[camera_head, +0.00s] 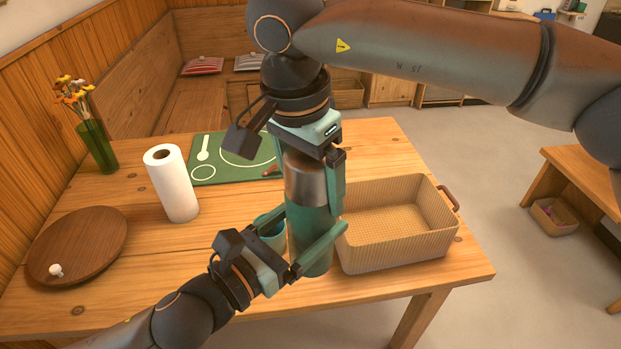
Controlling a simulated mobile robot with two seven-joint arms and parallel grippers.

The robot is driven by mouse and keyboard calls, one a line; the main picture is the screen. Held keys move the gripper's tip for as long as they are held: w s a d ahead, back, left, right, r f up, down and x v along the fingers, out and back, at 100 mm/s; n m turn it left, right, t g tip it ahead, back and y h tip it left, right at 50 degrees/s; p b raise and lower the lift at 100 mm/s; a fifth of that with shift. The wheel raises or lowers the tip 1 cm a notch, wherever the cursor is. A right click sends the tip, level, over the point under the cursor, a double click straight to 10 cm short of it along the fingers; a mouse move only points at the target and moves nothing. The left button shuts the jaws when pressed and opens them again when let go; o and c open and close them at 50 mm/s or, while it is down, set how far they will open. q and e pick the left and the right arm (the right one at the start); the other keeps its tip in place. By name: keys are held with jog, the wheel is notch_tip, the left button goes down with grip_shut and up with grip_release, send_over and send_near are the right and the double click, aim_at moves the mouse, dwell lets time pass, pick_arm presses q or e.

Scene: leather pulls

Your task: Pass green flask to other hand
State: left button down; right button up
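The green flask (308,215) has a metal upper part and stands upright between my two grippers near the table's front edge. I cannot tell whether its base touches the table. My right gripper (312,172) comes down from above, shut on the metal upper part; one finger shows along its right side, the other is mostly hidden. My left gripper (305,230) reaches in from the lower left around the lower green body. One finger crosses in front of the flask and the other passes behind it, its tip hidden. Whether these fingers press on the flask is unclear.
A wicker basket (348,252) stands close right of the flask. Paper roll (173,184), round wooden board (85,240), flower vase (98,147) and green mat (212,158) stand left and behind on the wooden table (165,285).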

pick_arm(q)
jog(key=shift+s+d+r, duration=0.1)
jog(key=shift+s+d, duration=0.05)
pick_arm(e)
jog(key=shift+a+r, duration=0.1)
grip_shut()
pick_arm(q)
grip_release()
jog(key=s+a+f+n+g+y, duration=0.15)
jog(key=a+f+n, duration=0.25)
jog(key=f+n, duration=0.8)
jog(key=s+a+f+n+g+y, duration=0.1)
jog(key=s+a+f+n+y, duration=0.15)
jog(key=f+n, duration=0.95)
jog(key=s+a+f+n+g+y, duration=0.1)
jog(key=s+a+f+n+y, duration=0.1)
jog(key=f+n, duration=0.4)
jog(key=s+a+f+n+g+y, duration=0.1)
jog(key=s+a+f+n, duration=0.4)
jog(key=n, duration=0.6)
jog(key=shift+s+a+f+n+y, duration=0.3)
jog(key=shift+s+f+y, duration=0.35)
jog(key=shift+s+y, duration=0.25)
